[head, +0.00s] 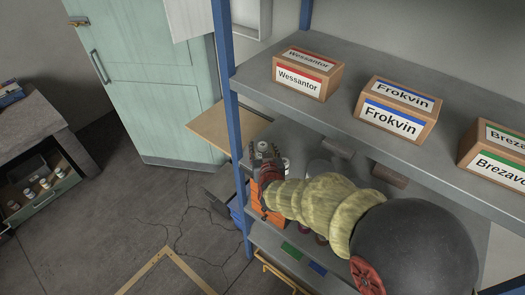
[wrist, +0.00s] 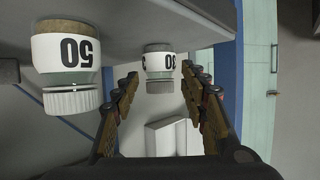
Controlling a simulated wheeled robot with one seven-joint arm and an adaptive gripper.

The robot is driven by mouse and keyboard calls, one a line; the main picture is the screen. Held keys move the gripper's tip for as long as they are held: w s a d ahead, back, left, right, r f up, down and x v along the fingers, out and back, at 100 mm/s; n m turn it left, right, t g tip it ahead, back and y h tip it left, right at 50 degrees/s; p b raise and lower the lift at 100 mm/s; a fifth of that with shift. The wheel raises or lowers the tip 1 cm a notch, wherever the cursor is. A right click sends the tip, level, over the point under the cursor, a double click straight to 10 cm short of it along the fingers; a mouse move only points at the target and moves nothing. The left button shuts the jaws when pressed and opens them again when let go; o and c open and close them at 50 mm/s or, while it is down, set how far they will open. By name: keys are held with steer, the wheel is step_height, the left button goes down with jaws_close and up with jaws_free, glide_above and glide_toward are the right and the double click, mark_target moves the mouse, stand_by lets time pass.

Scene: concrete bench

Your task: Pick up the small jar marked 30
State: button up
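The small jar marked 30 (wrist: 160,66) has a white label and a grey-white lid; it appears upside down in the wrist view, its marking partly turned away. My gripper (wrist: 163,88) is open, with one finger on each side of the jar's image; I cannot tell whether either finger touches it. A larger jar marked 50 (wrist: 70,58) stands to the left, outside the fingers. In the head view my gripper (head: 266,153) is at the left end of the lower shelf, and a small pale lid (head: 263,146) shows between its fingers.
The upper shelf (head: 330,95) overhangs the lower one and carries boxes labelled Wessantor (head: 300,82), Frokvin (head: 390,120) and Brezavo (head: 500,168). A blue post (head: 232,120) stands close left of my gripper. An open drawer (head: 45,200) with several small jars is at far left.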

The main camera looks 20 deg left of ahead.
steer(key=c, duration=1)
steer(key=shift+r, duration=0.1)
